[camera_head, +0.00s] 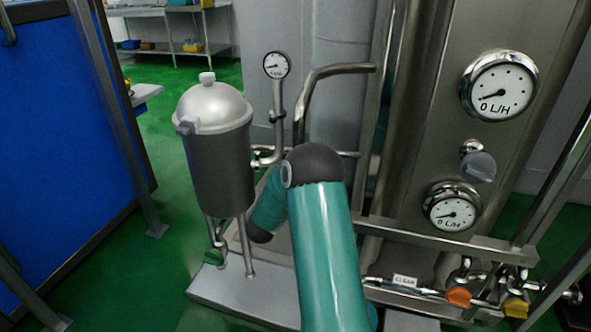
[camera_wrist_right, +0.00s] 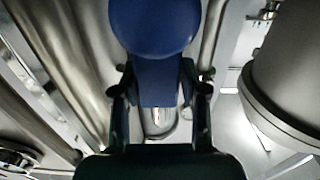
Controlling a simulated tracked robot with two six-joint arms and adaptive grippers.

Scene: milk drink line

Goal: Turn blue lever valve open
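The blue lever (camera_wrist_right: 155,75) shows in the right wrist view, with a round, wide blue part above and a narrower blue piece below. My right gripper (camera_wrist_right: 157,84) has its two dark fingers on either side of the narrower piece. The fingers are very close to it; I cannot tell whether they press on it. In the head view a teal link of my arm fills the lower middle, and neither the right gripper nor the blue lever shows there. My left gripper is not in view.
A lidded steel vessel (camera_head: 217,140) stands left of my arm. A small gauge (camera_head: 276,65) and a bent pipe (camera_head: 335,69) are behind it. At right are two flow gauges (camera_head: 498,86) (camera_head: 452,207), a grey knob (camera_head: 478,167), an orange handle (camera_head: 459,297) and a yellow handle (camera_head: 515,307).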

